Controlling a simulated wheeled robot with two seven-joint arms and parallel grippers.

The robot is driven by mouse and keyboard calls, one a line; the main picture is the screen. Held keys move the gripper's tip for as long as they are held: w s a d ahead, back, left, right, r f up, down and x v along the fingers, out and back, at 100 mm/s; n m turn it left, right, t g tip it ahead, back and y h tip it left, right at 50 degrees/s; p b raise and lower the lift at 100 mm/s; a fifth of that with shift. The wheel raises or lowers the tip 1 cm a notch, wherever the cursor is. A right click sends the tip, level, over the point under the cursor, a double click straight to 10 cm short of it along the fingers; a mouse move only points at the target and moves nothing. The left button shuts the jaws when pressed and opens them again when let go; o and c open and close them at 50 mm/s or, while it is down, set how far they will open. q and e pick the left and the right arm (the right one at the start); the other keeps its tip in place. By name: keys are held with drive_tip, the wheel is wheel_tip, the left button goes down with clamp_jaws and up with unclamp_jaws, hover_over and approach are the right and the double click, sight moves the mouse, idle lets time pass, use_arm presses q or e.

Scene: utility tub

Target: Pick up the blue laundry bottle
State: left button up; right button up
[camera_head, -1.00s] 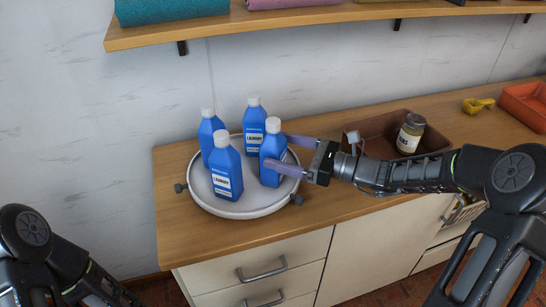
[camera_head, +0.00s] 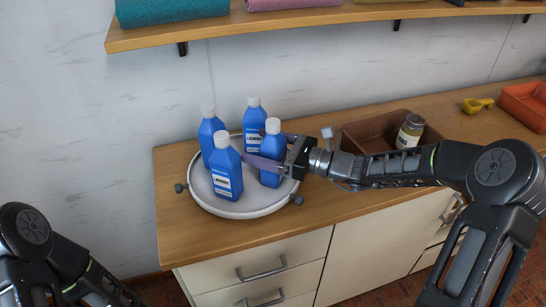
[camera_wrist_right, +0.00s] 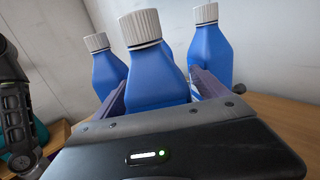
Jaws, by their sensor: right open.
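Several blue laundry bottles with white caps stand upright in a round white tub on the counter. The rightmost blue laundry bottle (camera_head: 272,150) is between the fingers of my right gripper (camera_head: 266,152). The gripper is open, with one finger on either side of that bottle; contact is not clear. In the right wrist view this bottle (camera_wrist_right: 153,70) stands centred between the fingers, its lower part hidden by the gripper. Two more bottles show behind it, at the left (camera_wrist_right: 104,65) and the right (camera_wrist_right: 211,50). My left gripper is out of view.
The white tub (camera_head: 240,211) has a raised rim and dark side knobs. The other bottles (camera_head: 226,170) stand close by. A brown box (camera_head: 365,137) with a jar (camera_head: 409,132) is to the right. A shelf (camera_head: 290,22) hangs above.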

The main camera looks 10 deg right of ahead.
drive_tip(key=shift+c, duration=0.2)
clamp_jaws()
idle(1.0)
